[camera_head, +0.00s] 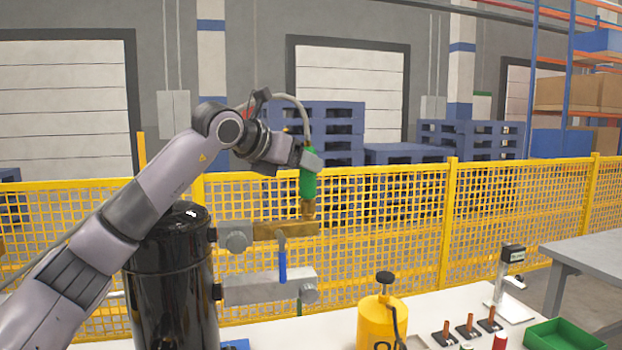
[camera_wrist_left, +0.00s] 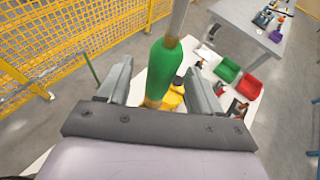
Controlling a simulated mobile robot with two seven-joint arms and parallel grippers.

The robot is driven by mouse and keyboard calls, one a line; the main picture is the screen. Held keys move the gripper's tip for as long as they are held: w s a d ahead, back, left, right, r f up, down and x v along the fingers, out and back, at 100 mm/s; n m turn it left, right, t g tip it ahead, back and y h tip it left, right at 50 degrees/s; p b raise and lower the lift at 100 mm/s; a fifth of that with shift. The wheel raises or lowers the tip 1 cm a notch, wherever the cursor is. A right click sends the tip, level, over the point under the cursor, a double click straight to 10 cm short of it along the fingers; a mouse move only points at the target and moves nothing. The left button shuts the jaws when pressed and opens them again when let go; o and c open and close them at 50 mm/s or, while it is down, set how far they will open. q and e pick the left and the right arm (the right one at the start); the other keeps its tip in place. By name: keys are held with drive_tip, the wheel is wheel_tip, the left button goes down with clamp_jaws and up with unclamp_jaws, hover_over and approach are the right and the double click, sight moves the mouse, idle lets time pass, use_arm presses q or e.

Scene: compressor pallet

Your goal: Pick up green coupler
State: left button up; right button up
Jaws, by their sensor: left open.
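The green coupler (camera_head: 308,184) hangs upright at the end of a grey hose, above the brass fitting (camera_head: 285,230) on the black tank (camera_head: 172,280). Its brass lower end meets or nearly meets that fitting; I cannot tell which. My left gripper (camera_head: 312,160) is at the coupler's upper part in the head view. In the left wrist view the coupler (camera_wrist_left: 164,68) stands between the two fingers of my left gripper (camera_wrist_left: 160,85), with a gap on both sides. The fingers are open. My right gripper is not in view.
A blue-handled valve (camera_head: 282,260) sits below the brass fitting. A yellow cylinder (camera_head: 380,322), a green tray (camera_head: 562,336) and several small orange-topped parts stand on the white table (camera_head: 336,325). A yellow mesh fence (camera_head: 400,210) runs behind.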

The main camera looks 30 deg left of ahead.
use_arm(q)
drive_tip(key=p+x, duration=0.1)
drive_tip(key=x, duration=0.4)
drive_tip(key=shift+d, duration=0.2)
drive_tip(key=c, duration=1.2)
drive_tip(key=shift+r, duration=0.1)
drive_tip(key=shift+r, duration=0.1)
